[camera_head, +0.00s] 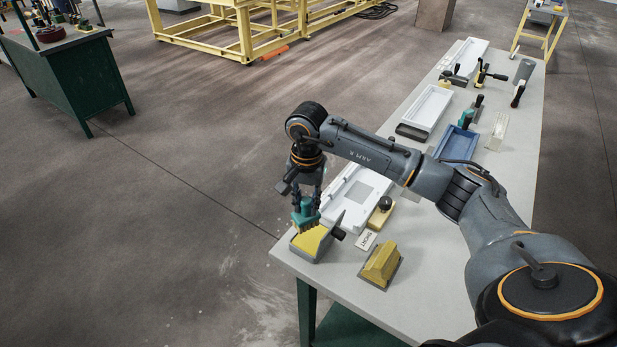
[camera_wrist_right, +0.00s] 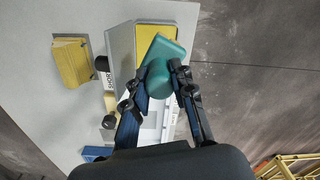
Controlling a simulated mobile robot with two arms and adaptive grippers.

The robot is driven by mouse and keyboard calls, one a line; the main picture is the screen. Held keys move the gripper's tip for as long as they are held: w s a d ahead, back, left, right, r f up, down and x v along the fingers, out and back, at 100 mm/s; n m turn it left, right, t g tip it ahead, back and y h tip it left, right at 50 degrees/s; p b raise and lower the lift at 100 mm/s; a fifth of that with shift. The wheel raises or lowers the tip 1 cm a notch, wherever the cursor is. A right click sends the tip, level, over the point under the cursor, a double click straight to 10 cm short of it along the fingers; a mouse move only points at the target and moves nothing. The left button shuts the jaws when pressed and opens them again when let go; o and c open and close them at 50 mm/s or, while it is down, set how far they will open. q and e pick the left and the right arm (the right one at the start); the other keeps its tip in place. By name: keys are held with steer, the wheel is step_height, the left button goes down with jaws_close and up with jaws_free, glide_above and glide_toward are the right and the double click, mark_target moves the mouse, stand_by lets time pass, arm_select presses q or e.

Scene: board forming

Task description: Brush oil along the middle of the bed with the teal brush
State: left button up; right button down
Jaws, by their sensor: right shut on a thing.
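My right gripper (camera_head: 306,197) points down at the near left corner of the table and is shut on the teal brush (camera_head: 304,213). The brush's pale bristles hang over a grey box with a yellow top (camera_head: 311,240); I cannot tell whether they touch it. In the right wrist view the brush (camera_wrist_right: 163,60) sits between my fingers (camera_wrist_right: 160,85), partly covering the yellow top (camera_wrist_right: 153,36). A white tray with a grey panel (camera_head: 345,203) lies just behind, partly hidden by my arm; I cannot tell which piece is the bed. My left gripper is not in view.
A yellow wedge-shaped block (camera_head: 380,264), a small white labelled block (camera_head: 366,240) and a wooden block with a black knob (camera_head: 380,216) lie close by. Farther back are a white tray (camera_head: 427,106), a blue tray (camera_head: 455,146) and several tools. The table's front right is clear.

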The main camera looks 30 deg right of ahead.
mark_target(313, 218)
steer(key=shift+w+d+r+m, duration=0.15)
steer(key=shift+d+m, duration=0.25)
steer(key=shift+d, duration=0.75)
steer(key=shift+s+f, duration=0.2)
steer(key=shift+f, duration=0.1)
steer(key=shift+w+f+b, duration=0.1)
steer(key=shift+f+b, duration=0.3)
steer(key=shift+f, duration=0.25)
step_height(313, 218, down, 3)
steer(key=shift+a+r+b, duration=0.1)
steer(key=shift+r+b, duration=0.05)
steer(key=shift+b, duration=0.55)
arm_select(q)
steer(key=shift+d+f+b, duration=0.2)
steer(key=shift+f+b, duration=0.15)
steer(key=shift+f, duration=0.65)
arm_select(e)
steer(key=shift+w+f, duration=0.1)
steer(key=shift+f, duration=0.7)
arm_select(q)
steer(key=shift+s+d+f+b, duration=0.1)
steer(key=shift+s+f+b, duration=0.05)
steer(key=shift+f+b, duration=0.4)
arm_select(e)
steer(key=shift+f, duration=0.55)
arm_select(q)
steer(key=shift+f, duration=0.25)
